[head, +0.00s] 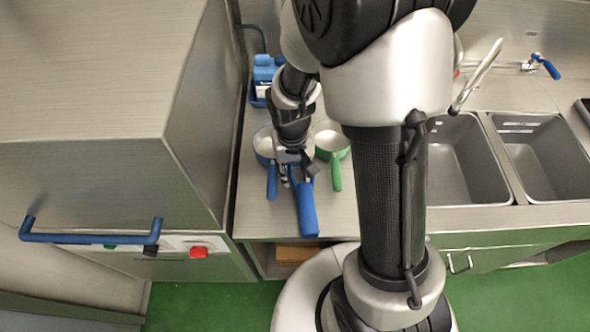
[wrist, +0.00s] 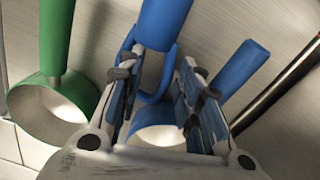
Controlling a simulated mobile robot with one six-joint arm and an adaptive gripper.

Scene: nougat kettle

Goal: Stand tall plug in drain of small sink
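A thick blue cylinder (head: 305,207) lies over the counter just in front of my gripper (head: 289,172). It also shows at the top of the wrist view (wrist: 165,18), with a thin blue loop (wrist: 154,96) below it. I cannot tell whether this is the tall plug. In the wrist view my gripper (wrist: 160,62) has its fingers apart, with the cylinder's end and the loop near the tips; no firm hold shows. Two grey sink basins are at the right: one (head: 463,165) partly behind my arm, the other (head: 545,160) in clear view. No drain is distinct.
A blue-handled pan (head: 271,182) and a green-handled pan (head: 335,173) stand close beside my gripper. A blue bottle (head: 265,75) is behind them. A tall steel cabinet (head: 200,130) bounds the left. A faucet (head: 484,68) rises behind the basins.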

